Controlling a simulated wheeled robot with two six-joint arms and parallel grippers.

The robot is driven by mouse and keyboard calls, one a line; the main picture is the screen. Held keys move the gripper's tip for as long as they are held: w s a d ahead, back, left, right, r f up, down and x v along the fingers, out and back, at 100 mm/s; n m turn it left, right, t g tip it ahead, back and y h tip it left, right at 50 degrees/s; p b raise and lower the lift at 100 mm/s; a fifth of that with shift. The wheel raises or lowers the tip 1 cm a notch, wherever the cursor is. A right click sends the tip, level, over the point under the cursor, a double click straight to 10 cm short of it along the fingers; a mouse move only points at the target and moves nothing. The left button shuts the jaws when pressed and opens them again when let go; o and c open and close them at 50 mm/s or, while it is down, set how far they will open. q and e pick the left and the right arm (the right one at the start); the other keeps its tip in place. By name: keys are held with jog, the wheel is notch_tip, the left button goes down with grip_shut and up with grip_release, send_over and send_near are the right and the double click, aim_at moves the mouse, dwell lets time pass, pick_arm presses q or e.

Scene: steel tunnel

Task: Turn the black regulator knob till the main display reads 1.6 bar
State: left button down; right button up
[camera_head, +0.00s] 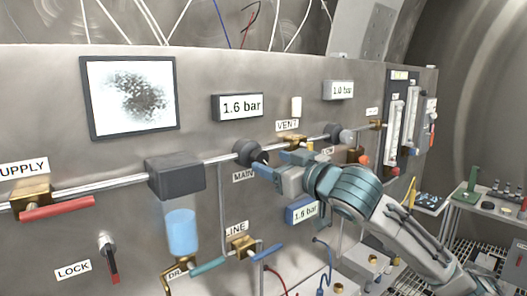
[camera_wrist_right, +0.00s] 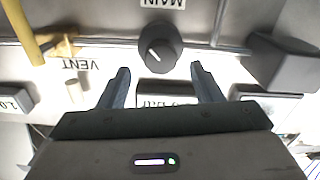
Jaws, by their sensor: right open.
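The black regulator knob (camera_head: 247,152) sits on the pipe above the MAIN label (camera_head: 243,177). In the right wrist view, which is upside down, the knob (camera_wrist_right: 157,47) shows a pale pointer line. The main display (camera_head: 240,106) above it reads 1.6 bar. My right gripper (camera_head: 271,162) is open beside the knob, at its right in the head view. In the right wrist view its fingertips (camera_wrist_right: 160,69) are spread wide, with the knob centred just beyond them, and no grip on it shows. My left gripper is not in view.
A grey box (camera_head: 175,178) is on the pipe left of the knob. The yellow VENT valve (camera_head: 294,142) and a second dark knob (camera_head: 334,133) are to the right. Another display (camera_head: 339,90) reads 1.0 bar. A small blue gauge (camera_head: 302,211) below my right arm reads 1.6 bar.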

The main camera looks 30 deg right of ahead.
aim_at(263, 158)
jog(key=shift+w+a+r+p, duration=0.1)
jog(key=shift+w+p, duration=0.55)
jog(key=shift+w, duration=0.5)
jog(key=shift+w+a+p, duration=0.1)
jog(key=shift+w+p, duration=0.3)
jog(key=shift+w, duration=0.55)
jog(key=c, duration=1)
